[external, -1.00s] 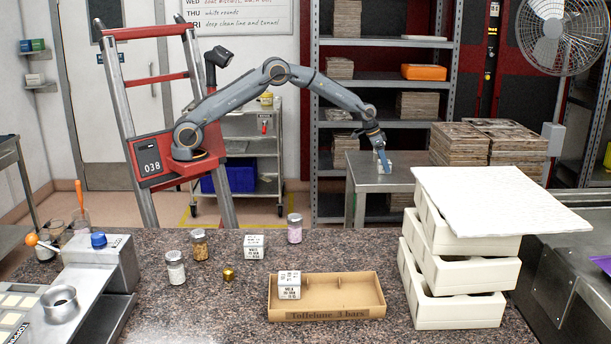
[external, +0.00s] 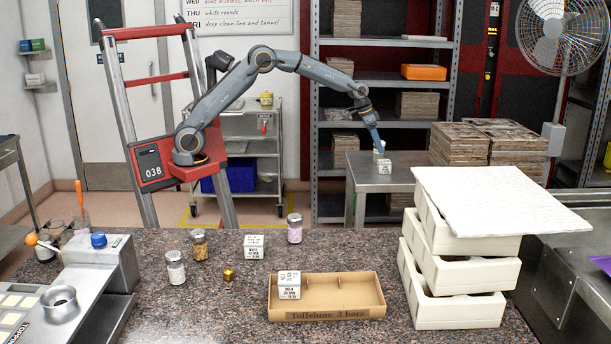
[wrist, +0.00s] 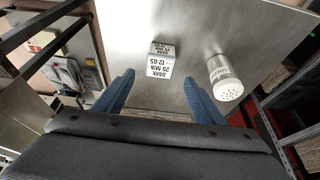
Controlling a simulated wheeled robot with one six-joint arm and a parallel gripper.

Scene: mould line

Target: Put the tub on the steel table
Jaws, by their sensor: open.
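The steel table (external: 408,172) stands at the back, left of the stacked boards. A small white tub (external: 385,167) with dark lettering stands on its top. My gripper (external: 379,147) is above the table, just over and behind the tub in the external view. In the wrist view my gripper (wrist: 158,80) has its blue fingers wide apart with nothing between them.
A white shaker with a perforated cap (wrist: 225,80) is right of the tub on the steel. Stacked boards (external: 460,145) stand right of the table. On the front counter are similar white tubs (external: 254,246), (external: 289,285), a cardboard tray (external: 350,300), jars and white moulds (external: 455,270).

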